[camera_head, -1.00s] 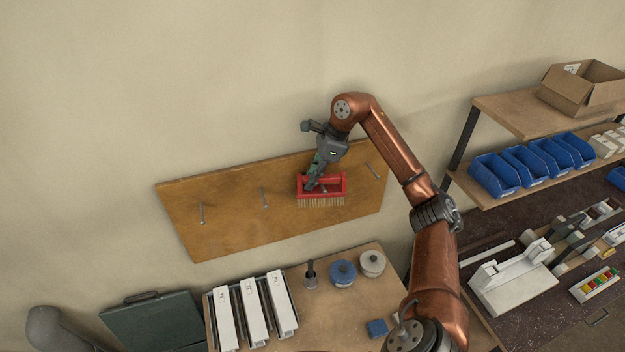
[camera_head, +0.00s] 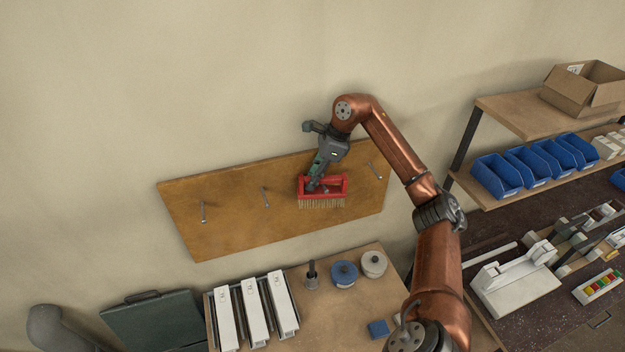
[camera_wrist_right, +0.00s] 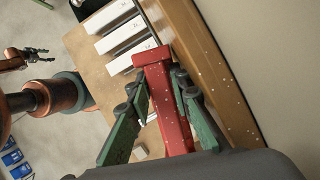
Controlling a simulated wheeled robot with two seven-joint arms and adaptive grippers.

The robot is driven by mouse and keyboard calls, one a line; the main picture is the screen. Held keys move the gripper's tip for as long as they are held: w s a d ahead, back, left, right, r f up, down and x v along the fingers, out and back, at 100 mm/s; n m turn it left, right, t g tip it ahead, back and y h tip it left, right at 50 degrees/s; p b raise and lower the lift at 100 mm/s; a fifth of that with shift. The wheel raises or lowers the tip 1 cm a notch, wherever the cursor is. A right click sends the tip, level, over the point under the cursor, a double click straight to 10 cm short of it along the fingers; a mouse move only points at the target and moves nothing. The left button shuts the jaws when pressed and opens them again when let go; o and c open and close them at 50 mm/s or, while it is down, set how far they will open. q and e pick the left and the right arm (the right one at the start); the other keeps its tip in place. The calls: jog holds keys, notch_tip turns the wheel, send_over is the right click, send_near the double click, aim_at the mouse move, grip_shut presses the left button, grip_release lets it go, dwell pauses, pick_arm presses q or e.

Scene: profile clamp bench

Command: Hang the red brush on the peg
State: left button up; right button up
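The red brush (camera_head: 338,181) is up against the wooden pegboard (camera_head: 235,235), bristles pointing down. My right gripper (camera_head: 315,184) reaches down to it from above. In the right wrist view, the red brush (camera_wrist_right: 170,110) lies between the two green fingers of my right gripper (camera_wrist_right: 161,82), which look closed on its sides. I cannot see whether the brush sits on a peg. My left gripper (camera_wrist_right: 46,54) shows small and empty in the right wrist view, its fingers apart.
Below the board, a table (camera_head: 328,308) bears white profiles (camera_head: 255,312), a blue spool (camera_head: 344,273), a pale spool (camera_head: 373,263) and a blue block (camera_head: 377,328). A shelf (camera_head: 505,115) with blue bins (camera_head: 497,176) stands at the right. The wall above the board is clear.

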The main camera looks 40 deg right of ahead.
jog(key=o, duration=0.3)
jog(key=shift+o, duration=0.6)
jog(key=shift+s+a+r, duration=0.1)
jog(key=shift+r, duration=0.35)
jog(key=v, duration=1)
jog(key=shift+d+r, duration=0.1)
jog(key=shift+d, duration=0.15)
jog(key=shift+s+d+r, duration=0.15)
jog(key=shift+s+r, duration=0.05)
jog(key=shift+r, duration=0.25)
